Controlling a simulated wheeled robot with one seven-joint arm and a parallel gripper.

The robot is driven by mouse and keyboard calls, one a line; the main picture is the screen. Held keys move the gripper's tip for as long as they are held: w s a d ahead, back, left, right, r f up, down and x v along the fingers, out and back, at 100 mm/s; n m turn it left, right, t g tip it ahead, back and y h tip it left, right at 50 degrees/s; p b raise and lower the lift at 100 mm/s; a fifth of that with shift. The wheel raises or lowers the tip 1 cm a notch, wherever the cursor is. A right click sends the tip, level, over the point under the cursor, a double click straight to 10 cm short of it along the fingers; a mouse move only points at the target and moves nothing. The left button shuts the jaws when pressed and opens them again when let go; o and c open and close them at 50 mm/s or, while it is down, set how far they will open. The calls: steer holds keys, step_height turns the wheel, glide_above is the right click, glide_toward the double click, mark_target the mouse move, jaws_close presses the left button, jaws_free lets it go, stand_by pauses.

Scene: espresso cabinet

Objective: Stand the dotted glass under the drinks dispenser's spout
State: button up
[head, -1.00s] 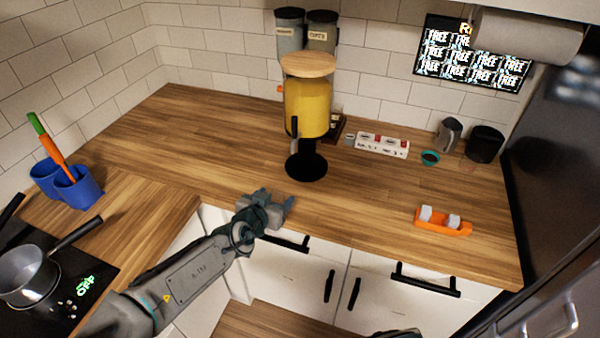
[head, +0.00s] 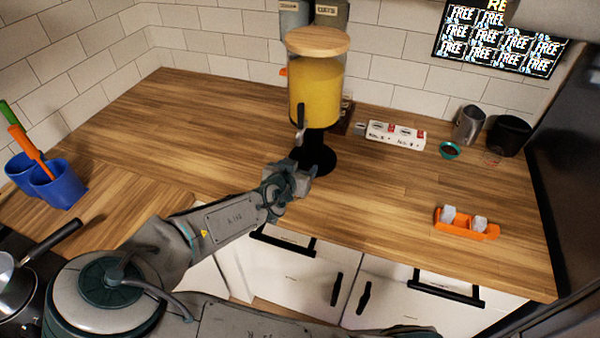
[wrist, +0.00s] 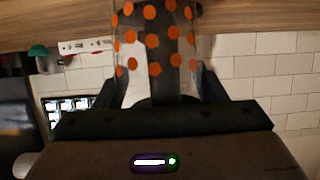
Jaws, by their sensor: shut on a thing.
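The drinks dispenser (head: 317,90) has a yellow-filled tank, a wooden lid, a spout (head: 300,126) low on its front, and a round black base (head: 320,158). My gripper (head: 292,178) is at the front left edge of that base in the head view, below the spout. In the wrist view my gripper (wrist: 157,85) is shut on the clear dotted glass (wrist: 152,41), which has orange dots. A dark upright part shows through and behind the glass. In the head view I cannot make out the glass; my gripper seems to hide it.
An orange holder with pale blocks (head: 465,223) stands at the right. A white box (head: 396,135), a teal bowl (head: 450,150), a grey jug (head: 467,125) and a black container (head: 508,136) stand along the back. Blue cups (head: 60,186) stand at the left. The counter (head: 190,130) is clear left of the dispenser.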

steer(key=shift+a+f, duration=0.1)
steer(key=shift+f, duration=0.2)
steer(key=shift+f, duration=0.15)
steer(key=o, duration=1.1)
